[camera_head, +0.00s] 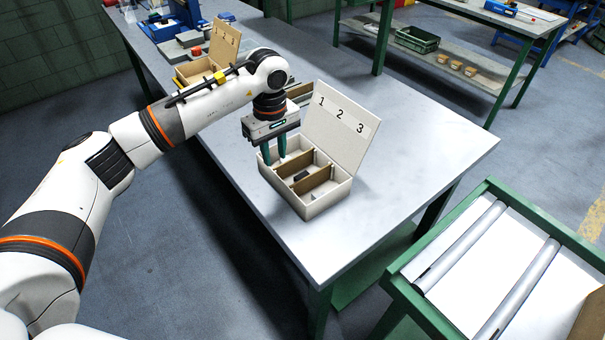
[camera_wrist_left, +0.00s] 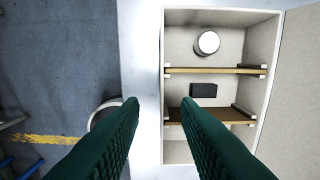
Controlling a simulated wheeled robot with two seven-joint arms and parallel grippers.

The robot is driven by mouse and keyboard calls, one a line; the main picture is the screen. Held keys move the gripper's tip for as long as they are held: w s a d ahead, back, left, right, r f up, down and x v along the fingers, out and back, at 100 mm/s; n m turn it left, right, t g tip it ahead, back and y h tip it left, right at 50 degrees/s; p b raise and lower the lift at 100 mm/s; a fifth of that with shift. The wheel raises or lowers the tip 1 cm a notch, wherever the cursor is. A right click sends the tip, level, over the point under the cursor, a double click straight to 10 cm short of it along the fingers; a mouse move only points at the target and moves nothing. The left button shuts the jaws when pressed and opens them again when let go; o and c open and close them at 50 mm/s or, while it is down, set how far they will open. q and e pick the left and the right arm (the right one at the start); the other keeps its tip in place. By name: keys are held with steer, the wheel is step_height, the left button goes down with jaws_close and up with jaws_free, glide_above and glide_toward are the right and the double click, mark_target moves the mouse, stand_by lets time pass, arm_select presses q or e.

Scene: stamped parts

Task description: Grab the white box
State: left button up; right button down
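The white box (camera_head: 326,199) stands on the grey table with its lid (camera_head: 338,128), marked 1 2 3, open. Brown dividers split it into compartments. It also shows in the left wrist view (camera_wrist_left: 188,45), with a round white part (camera_wrist_left: 208,43) and a small black block (camera_wrist_left: 203,90) inside. My left gripper (camera_head: 274,158) is open and points down at the box's left side. In the left wrist view its fingers (camera_wrist_left: 159,102) stand apart, with the box's left wall in line with the gap. Whether they touch the wall I cannot tell. My right gripper is not in view.
Another open box (camera_head: 205,68) stands farther back on the table (camera_head: 420,150), behind my left arm. Tools and blocks lie at the far end. The table's right part is clear. A green-framed roller stand (camera_head: 440,310) is at the lower right.

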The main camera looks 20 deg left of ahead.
mark_target(279, 178)
arm_select(q)
steer(key=f, duration=0.2)
steer(key=f+p, duration=0.1)
steer(key=f, duration=0.1)
steer(key=d+f+p, duration=0.1)
steer(key=f, duration=0.1)
steer(key=shift+s+f, duration=0.25)
steer(key=shift+f, duration=0.5)
steer(key=shift+c, duration=0.3)
jaws_close()
